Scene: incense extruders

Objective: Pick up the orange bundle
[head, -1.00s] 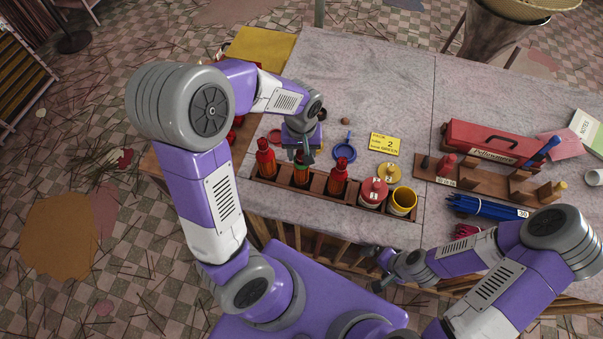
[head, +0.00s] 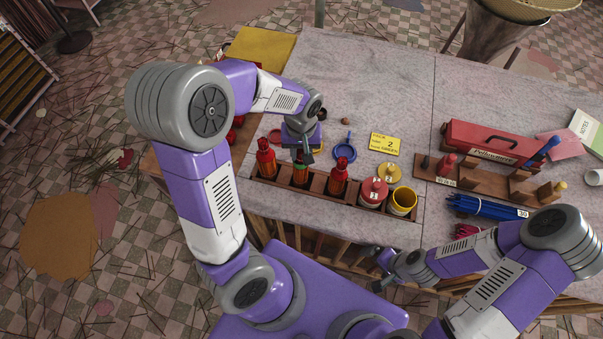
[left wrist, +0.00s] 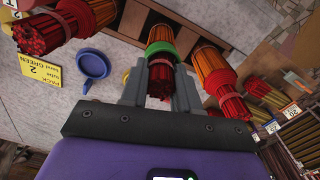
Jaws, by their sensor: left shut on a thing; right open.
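Three orange bundles with red tops stand in slots of the wooden rack (head: 320,193). The middle orange bundle (head: 300,178) has a green band and is between the fingers of my left gripper (head: 303,157). In the left wrist view, both fingers are shut on this bundle (left wrist: 160,78), around its red end by the green band (left wrist: 161,50). One orange bundle (head: 265,161) stands to its left and another (head: 339,178) to its right. My right gripper (head: 379,270) is open and empty in front of the table's near edge.
A blue round dish (head: 344,152) and a yellow note (head: 384,143) lie behind. A red toolbox (head: 493,143) and blue sticks (head: 486,207) are further right. The back middle tabletop is clear.

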